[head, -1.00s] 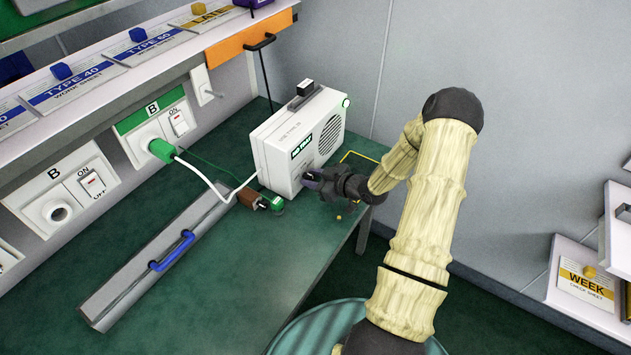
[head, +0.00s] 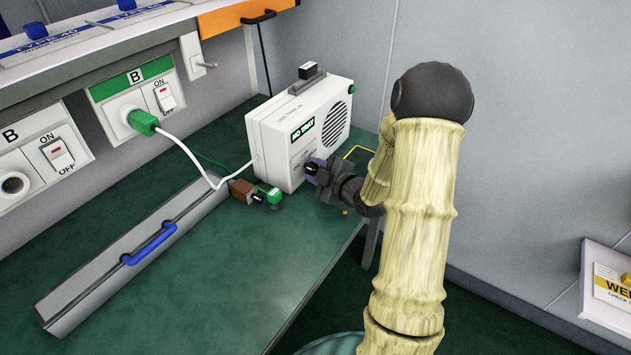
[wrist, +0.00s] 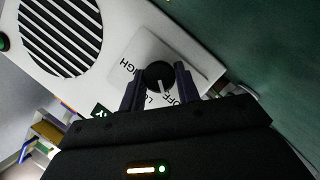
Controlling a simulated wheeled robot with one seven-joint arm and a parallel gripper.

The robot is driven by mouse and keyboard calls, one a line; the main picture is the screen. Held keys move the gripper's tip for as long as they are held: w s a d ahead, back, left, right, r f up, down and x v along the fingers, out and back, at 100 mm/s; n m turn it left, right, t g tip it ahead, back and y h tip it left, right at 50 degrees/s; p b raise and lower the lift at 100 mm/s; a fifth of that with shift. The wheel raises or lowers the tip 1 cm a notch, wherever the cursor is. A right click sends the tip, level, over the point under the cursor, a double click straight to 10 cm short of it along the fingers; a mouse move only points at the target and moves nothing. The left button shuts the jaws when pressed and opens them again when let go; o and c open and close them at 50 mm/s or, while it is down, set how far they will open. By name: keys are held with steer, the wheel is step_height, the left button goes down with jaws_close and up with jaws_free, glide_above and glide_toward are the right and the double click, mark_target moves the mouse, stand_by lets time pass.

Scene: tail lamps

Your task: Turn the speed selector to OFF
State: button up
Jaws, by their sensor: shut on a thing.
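The speed selector (wrist: 157,74) is a round black knob with a white pointer line on the front of a white box (head: 272,150). In the wrist view its dial plate reads HIGH, LOW and OFF, partly hidden by my fingers. The pointer faces the lower edge of the picture, by the OFF lettering and near LOW; I cannot tell if it is exactly on OFF. My gripper (wrist: 157,82) has one finger on each side of the knob and is shut on it. In the head view my gripper (head: 315,172) is at the box's front, and hides the knob.
A white cable runs from the box to a green plug (head: 143,122) in the wall socket. A brown block and a green connector (head: 270,194) lie before the box. A grey channel with a blue handle (head: 150,243) lies left. The green bench (head: 250,270) is clear in front.

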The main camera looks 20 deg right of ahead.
steer(key=shift+f+n+t+b, duration=0.1)
steer(key=shift+n+t+b, duration=0.2)
steer(key=shift+b, duration=0.55)
steer(key=o, duration=1)
steer(key=shift+s, duration=0.15)
